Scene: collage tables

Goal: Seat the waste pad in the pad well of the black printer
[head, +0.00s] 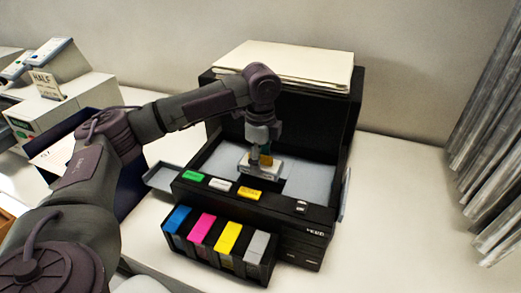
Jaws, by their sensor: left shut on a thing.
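The black printer (290,221) stands open on the table, its raised black back upright behind a grey inner bed (310,181). My left arm reaches in from the left. My left gripper (265,160) points down over the bed and is shut on a small pale block, which looks like the waste pad (261,166). The pad is at or just above a dark recess at the front of the bed, perhaps the pad well (270,184). I cannot tell whether the pad touches the printer. The right gripper is not in view.
A stack of paper (287,63) lies on top of the printer. Blue, magenta, yellow and grey cartridges (228,236) sit in its pulled-out front. A grey tray (161,177) is at its left. White machines (62,98) stand at far left, a curtain (490,140) at right. The table right of the printer is clear.

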